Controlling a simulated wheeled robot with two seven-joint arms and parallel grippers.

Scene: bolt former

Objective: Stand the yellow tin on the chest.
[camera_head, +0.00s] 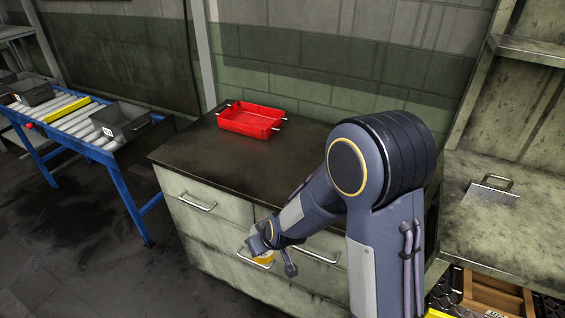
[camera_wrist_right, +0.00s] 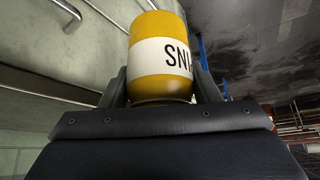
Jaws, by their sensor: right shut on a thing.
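The yellow tin (camera_wrist_right: 152,82) has a white label band with dark letters and fills the middle of the right wrist view. My right gripper (camera_wrist_right: 160,92) is shut on it, with one finger on each side. In the head view the tin (camera_head: 264,259) shows only in part behind my right gripper (camera_head: 268,254), in front of the chest's drawers and below its top. The chest (camera_head: 195,163) is a worn pale cabinet with a dark top and drawers with metal handles. My left gripper is not in either view.
A red tray (camera_head: 250,120) stands at the back of the chest top. The rest of the top is mostly clear. A roller conveyor (camera_head: 80,118) with grey bins (camera_head: 122,124) stands at the left. A bench (camera_head: 500,225) with a metal handled plate (camera_head: 492,192) is at the right.

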